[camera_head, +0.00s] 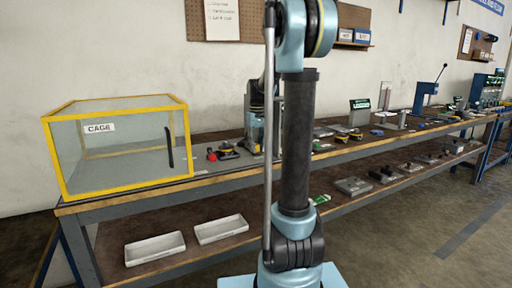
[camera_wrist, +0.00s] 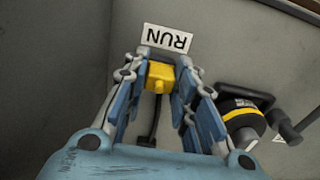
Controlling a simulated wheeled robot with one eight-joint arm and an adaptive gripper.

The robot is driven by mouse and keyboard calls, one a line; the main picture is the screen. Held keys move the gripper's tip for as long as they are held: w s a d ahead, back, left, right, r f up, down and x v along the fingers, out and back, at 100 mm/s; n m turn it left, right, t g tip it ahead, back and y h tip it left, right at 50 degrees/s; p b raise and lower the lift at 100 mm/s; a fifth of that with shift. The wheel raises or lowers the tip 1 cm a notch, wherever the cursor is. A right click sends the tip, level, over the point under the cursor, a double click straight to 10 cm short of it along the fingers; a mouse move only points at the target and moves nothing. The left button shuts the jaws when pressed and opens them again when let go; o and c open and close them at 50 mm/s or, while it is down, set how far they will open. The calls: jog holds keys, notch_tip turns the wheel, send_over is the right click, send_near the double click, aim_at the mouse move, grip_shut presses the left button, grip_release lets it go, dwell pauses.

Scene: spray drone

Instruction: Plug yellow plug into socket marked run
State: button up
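In the wrist view, the yellow plug (camera_wrist: 160,77) sits between the fingertips of my gripper (camera_wrist: 160,70), with a black cable (camera_wrist: 154,122) running from it back toward the palm. The fingers flank the plug closely and appear closed on its sides. A white label reading RUN (camera_wrist: 167,39), upside down in this view, lies just beyond the fingertips. The socket opening is not visible; the plug and fingers cover the area by the label. I cannot tell whether the plug touches the socket. In the head view, my arm hides the plug and label.
A round yellow-and-black part (camera_wrist: 241,115) on a black base stands right of my fingers. In the head view, a yellow-framed clear box marked CAGE (camera_head: 117,181) stands at the bench's left end. Red and yellow-black parts (camera_head: 226,149) lie beside it. Two white trays (camera_head: 155,248) are on the lower shelf.

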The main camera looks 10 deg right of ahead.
jog(key=shift+o, duration=1.2)
notch_tip(320, 180, up, 12)
jog(key=shift+f, duration=0.1)
